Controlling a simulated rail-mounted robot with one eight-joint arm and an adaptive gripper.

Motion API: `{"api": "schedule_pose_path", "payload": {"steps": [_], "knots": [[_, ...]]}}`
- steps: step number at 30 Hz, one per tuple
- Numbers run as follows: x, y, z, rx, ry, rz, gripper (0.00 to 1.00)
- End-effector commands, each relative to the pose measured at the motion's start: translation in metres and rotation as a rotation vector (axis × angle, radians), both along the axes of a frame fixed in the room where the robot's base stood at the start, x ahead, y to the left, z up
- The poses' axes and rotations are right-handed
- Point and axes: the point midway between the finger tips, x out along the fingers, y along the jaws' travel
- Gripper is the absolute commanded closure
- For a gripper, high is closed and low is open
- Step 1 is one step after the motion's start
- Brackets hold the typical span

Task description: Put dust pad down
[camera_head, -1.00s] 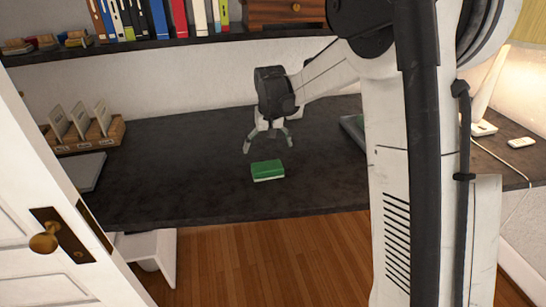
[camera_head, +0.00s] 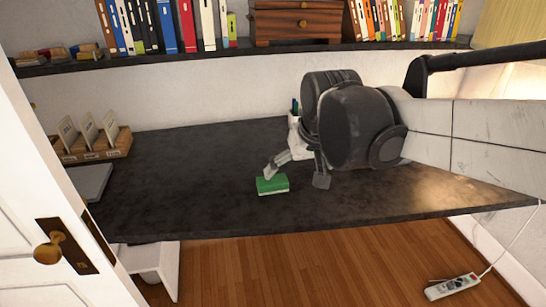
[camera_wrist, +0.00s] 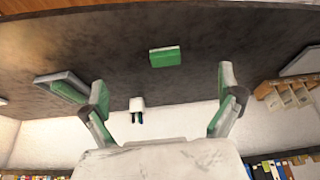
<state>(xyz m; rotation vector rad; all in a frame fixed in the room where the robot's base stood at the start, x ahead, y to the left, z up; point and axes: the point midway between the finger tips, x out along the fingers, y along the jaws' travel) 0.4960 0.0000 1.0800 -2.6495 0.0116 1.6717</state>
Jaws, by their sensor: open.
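The dust pad is a small green block with a pale lower layer (camera_head: 272,184). It lies flat on the dark desktop (camera_head: 200,205), near the front edge. In the wrist view the pad (camera_wrist: 165,57) shows ahead, between the directions of the spread fingers. My gripper (camera_head: 297,175) is open and empty, above the desk and just right of the pad in the head view. One fingertip appears close to the pad's upper edge; I cannot tell if they touch. The wrist view shows both fingers (camera_wrist: 135,76) wide apart with nothing between them.
A wooden card holder (camera_head: 95,146) and a grey flat item (camera_head: 92,182) are at the desk's left. A white pen cup (camera_head: 297,138) stands behind my gripper. A shelf of books (camera_head: 160,52) runs above. A white door (camera_head: 50,200) is at left. The desk's middle left is clear.

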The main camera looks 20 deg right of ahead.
Motion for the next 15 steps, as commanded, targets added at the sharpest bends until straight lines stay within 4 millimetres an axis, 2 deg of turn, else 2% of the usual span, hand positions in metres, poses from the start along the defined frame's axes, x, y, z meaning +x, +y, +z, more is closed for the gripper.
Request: {"api": "schedule_pose_path", "payload": {"steps": [1,9,15], "knots": [[-0.016,0.0,0.0,-0.001,-0.015,0.001,0.0],[-0.083,0.0,-0.009,-0.002,-0.104,0.006,0.0],[-0.115,0.0,-0.022,-0.004,-0.155,0.009,0.0]]}}
